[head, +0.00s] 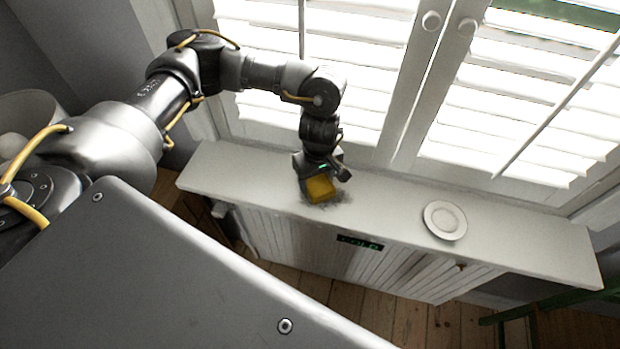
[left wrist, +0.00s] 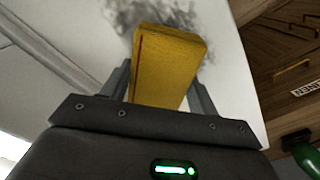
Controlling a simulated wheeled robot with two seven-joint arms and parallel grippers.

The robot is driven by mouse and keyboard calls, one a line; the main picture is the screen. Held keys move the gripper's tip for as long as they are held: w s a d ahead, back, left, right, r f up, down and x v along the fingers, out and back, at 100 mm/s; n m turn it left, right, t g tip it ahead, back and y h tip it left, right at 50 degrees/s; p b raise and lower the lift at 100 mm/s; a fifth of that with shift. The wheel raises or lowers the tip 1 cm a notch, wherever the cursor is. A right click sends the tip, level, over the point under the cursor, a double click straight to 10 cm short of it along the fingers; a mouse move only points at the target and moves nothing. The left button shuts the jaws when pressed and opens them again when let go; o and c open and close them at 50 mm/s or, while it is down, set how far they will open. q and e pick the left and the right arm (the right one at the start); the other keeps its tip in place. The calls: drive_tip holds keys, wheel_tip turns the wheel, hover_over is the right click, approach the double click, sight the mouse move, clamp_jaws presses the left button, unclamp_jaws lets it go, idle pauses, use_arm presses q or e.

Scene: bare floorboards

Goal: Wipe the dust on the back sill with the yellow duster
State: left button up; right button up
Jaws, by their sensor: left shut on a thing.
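The yellow duster (head: 320,188) is a block held in my left gripper (head: 316,178), over the left part of the white back sill (head: 245,170). In the left wrist view the duster (left wrist: 168,65) sits between the two fingers of my left gripper (left wrist: 160,88), which is shut on it. A patch of dark grey dust (head: 337,199) lies on the sill beside and around the duster. The dust (left wrist: 150,14) also shows beyond the duster in the left wrist view. I cannot tell whether the duster touches the sill. My right gripper is not in view.
A white plate (head: 445,220) lies on the sill to the right of the dust. White shutters (head: 380,60) with round knobs stand behind the sill. Below is a slatted front with a dark display (head: 359,243). A green bar (head: 550,306) shows at the lower right.

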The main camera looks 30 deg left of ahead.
sight(332, 183)
use_arm(q)
drive_tip(key=d, duration=0.3)
drive_tip(key=shift+w+d+f, duration=0.2)
drive_tip(key=shift+w+f, duration=0.05)
drive_tip(key=shift+w, duration=0.1)
drive_tip(key=shift+w+d, duration=0.1)
drive_tip(key=shift+d, duration=0.15)
drive_tip(key=shift+w+d+b, duration=0.1)
drive_tip(key=shift+d+b, duration=0.35)
drive_tip(key=shift+d, duration=0.3)
drive_tip(key=shift+w+d+r, duration=0.15)
drive_tip(key=shift+w+d, duration=0.1)
drive_tip(key=shift+d, duration=0.45)
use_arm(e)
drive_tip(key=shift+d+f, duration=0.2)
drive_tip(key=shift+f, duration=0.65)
use_arm(q)
drive_tip(key=shift+d, duration=0.1)
